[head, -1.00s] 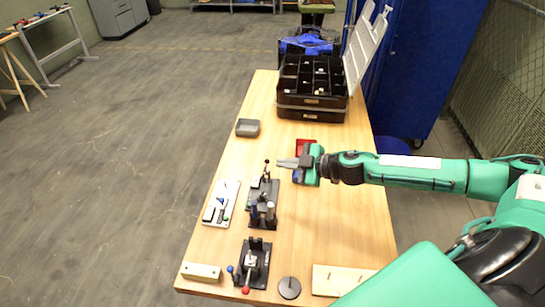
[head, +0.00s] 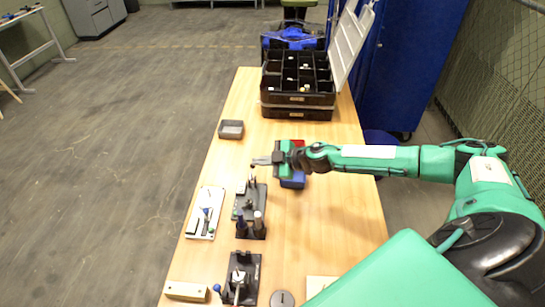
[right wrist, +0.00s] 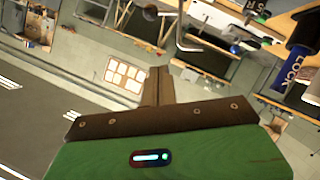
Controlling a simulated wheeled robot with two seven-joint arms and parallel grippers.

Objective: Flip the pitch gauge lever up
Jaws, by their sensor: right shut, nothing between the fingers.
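A dark fixture (head: 252,205) stands mid-table, with an upright lever with a dark knob (head: 252,167) at its far end and dark and brown handles at its near end. My left gripper is out of view.
A white plate with small parts (head: 206,213) lies left of the fixture. Another black fixture (head: 240,278) stands at the near edge. The table's right side is clear.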

